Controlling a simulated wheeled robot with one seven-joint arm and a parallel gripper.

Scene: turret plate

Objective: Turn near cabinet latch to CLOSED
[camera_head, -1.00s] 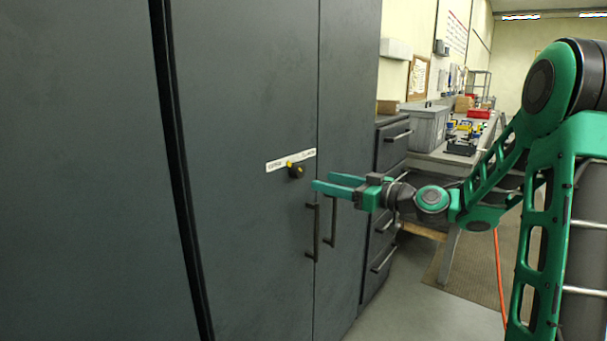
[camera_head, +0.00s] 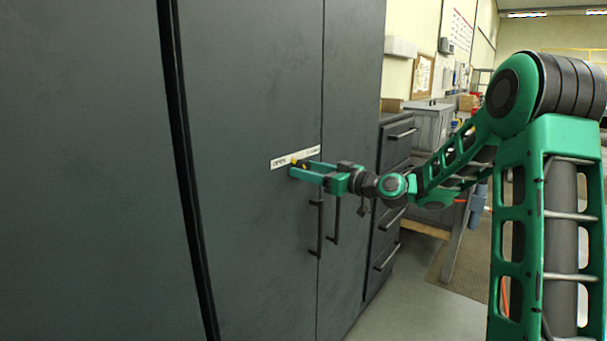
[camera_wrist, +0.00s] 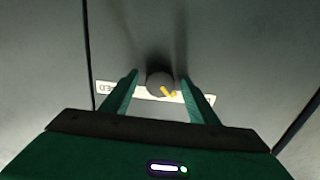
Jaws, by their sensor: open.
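The near cabinet latch is a round dark knob with a yellow pointer (camera_wrist: 159,76), on the grey cabinet door. In the wrist view the pointer aims down and right, along the side away from the upside-down lettering that ends in "ED". In the head view the yellow mark (camera_head: 294,161) is at the OPEN side of the white label (camera_head: 281,162). My gripper (camera_head: 303,170) is open at the knob, its green fingers on either side of it in the wrist view (camera_wrist: 159,84). Contact cannot be told. The fingers hide most of the knob in the head view.
Two dark vertical door handles (camera_head: 319,230) hang just below my gripper. A drawer unit (camera_head: 396,150) and a workbench with a grey bin (camera_head: 430,125) stand to the right. Open floor (camera_head: 405,290) lies in front of the drawers.

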